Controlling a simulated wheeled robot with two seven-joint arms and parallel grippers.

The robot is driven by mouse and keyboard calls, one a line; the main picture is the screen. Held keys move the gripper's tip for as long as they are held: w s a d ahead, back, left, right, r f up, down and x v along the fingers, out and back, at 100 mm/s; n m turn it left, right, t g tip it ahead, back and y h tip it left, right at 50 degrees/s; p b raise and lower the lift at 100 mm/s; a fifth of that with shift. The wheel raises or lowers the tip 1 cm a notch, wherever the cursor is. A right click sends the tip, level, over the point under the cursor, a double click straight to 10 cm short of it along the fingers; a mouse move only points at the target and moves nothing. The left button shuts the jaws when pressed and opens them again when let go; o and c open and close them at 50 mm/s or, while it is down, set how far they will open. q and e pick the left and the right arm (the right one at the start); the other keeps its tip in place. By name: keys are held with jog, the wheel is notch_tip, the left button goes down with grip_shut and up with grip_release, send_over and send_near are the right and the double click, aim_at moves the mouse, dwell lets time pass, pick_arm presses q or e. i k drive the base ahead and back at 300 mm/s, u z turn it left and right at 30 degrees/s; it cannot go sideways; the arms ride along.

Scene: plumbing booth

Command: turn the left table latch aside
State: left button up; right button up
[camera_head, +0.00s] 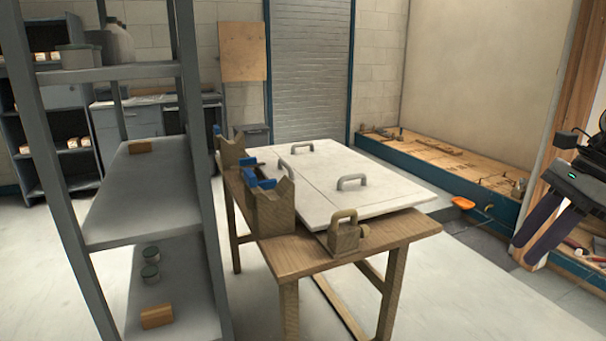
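A wooden table (408,229) stands in the middle, with a white panel (383,197) bearing grey handles on top. A wooden block with a looped handle (345,236) and a small knob sits at the table's near edge. Wooden brackets (272,212) with blue parts (284,168) stand along the table's left side. I cannot tell which of these parts is the left table latch. My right gripper (526,250) is at the right edge, its two dark fingers apart and empty, well away from the table. My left gripper is out of view.
A grey metal shelf (150,190) stands close at the left, near the table. A low blue-edged platform (445,180) with boards runs along the right wall. An orange item (463,203) lies by it.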

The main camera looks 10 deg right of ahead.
aim_at(266, 184)
jog(key=u, duration=0.1)
jog(key=i, duration=1.2)
jog(key=u, duration=0.7)
jog(key=i, duration=0.3)
jog(key=u, duration=0.3)
